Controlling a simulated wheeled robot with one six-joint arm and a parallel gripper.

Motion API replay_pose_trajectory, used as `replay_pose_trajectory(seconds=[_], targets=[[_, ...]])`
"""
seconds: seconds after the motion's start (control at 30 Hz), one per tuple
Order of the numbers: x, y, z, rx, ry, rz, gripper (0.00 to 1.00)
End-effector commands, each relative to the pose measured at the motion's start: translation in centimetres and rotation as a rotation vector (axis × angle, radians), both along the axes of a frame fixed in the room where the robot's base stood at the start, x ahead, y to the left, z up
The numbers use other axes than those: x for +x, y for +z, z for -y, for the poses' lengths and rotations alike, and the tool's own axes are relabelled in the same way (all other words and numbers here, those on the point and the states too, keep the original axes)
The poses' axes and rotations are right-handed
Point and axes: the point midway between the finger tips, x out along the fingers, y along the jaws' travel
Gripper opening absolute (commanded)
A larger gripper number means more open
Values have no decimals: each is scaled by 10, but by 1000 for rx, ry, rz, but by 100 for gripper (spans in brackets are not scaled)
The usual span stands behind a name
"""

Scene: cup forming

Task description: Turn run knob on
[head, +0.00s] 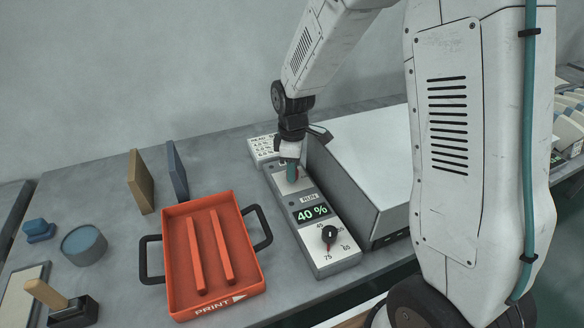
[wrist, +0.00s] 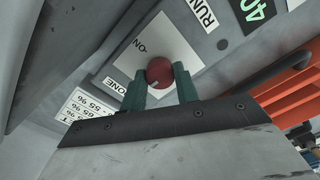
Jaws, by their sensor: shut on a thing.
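The run knob (wrist: 159,70) is a round dark-red knob on a pale square plate (wrist: 178,40) in the wrist view. An ON label is beside it on the plate, and a RUN label is nearby. My gripper (head: 291,173) reaches down onto the far part of the control panel (head: 316,254). Its green fingers are shut on the knob, one on each side. In the head view the fingers mostly hide the knob. A small pale mark shows at the knob's lower edge in the wrist view; which setting it points to, I cannot tell.
The panel's display (head: 311,213) reads 40 %, with a black dial (head: 329,234) nearer. A large grey box (head: 365,165) stands close on the right. An orange tray (head: 212,250) with two bars lies left. Two upright boards (head: 141,182) stand behind it.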

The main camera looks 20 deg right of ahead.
Motion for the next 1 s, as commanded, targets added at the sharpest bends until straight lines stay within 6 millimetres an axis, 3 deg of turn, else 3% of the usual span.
replay_pose_trajectory(seconds=[0.27, 1.0], targets=[[0, 0, 0, 0, -177, 1, 8], [0, 1, 0, 1, -878, 2, 8]])
